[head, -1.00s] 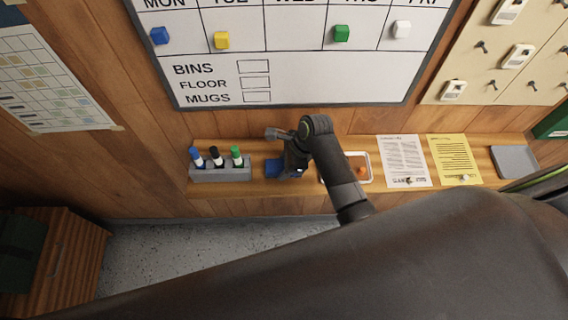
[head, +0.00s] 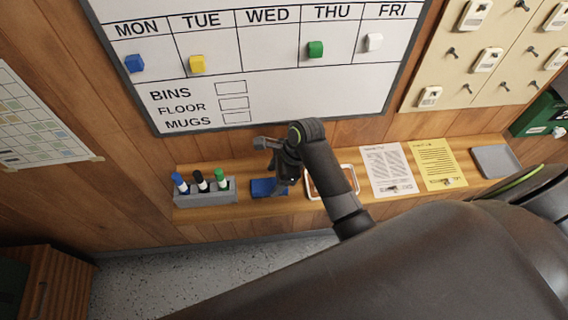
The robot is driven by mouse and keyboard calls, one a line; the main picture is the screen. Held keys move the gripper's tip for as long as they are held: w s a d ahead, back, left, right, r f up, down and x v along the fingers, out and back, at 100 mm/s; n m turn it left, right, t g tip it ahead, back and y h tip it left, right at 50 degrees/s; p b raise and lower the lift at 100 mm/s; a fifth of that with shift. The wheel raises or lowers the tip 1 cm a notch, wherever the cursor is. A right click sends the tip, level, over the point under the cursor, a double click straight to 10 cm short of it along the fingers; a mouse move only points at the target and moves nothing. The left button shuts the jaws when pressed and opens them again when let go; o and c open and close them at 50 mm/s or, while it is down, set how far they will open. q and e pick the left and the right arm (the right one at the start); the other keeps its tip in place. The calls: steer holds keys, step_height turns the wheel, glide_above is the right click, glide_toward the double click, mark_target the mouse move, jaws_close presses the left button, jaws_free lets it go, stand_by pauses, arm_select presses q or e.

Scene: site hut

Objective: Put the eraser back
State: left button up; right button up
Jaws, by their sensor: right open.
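A flat blue item (head: 262,188), which looks like the eraser or its place, lies on the wooden shelf just right of the grey marker holder (head: 208,194). My right gripper (head: 284,187) points down over the right part of the blue item and hides some of it. It is open; whether its fingers touch the item I cannot tell. The whiteboard (head: 300,95) hangs on the wall above the shelf. My left gripper is not in view.
The holder carries blue, black and green markers. A white-rimmed tray (head: 356,178) is partly behind my right arm. A printed sheet (head: 388,168), a yellow sheet (head: 438,160) and a grey tray (head: 496,160) lie to the right. Key hooks hang above them.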

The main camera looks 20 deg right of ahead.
steer(key=v, duration=0.7)
steer(key=shift+d+r+b, duration=0.2)
steer(key=shift+r+b, duration=0.1)
steer(key=shift+b, duration=0.15)
steer(key=shift+s, duration=0.1)
steer(key=s+d+f+n+t+h, duration=0.1)
steer(key=s+d+n+h, duration=0.1)
steer(key=s+d+n, duration=0.35)
steer(key=s+d+n+t+h, duration=0.1)
steer(key=s+d+n+h, duration=0.15)
steer(key=s+n, duration=0.6)
steer(key=s+d+f+n+t+h, duration=0.1)
steer(key=s+d+n+h, duration=0.1)
steer(key=s+d+n, duration=0.4)
step_height(320, 180, down, 34)
steer(key=s+g+b, duration=0.2)
steer(key=s+b, duration=0.1)
steer(key=b, duration=0.4)
steer(key=s+f+b, duration=0.2)
steer(key=s+f, duration=0.5)
steer(key=f, duration=0.2)
steer(key=s+a+f+g+y+b, duration=0.1)
steer(key=s+f+b, duration=0.2)
steer(key=s+f, duration=0.4)
step_height(320, 180, down, 3)
steer(key=shift+a+f+n+b, duration=0.15)
steer(key=shift+a+n+b, duration=0.05)
steer(key=shift+n+b, duration=0.1)
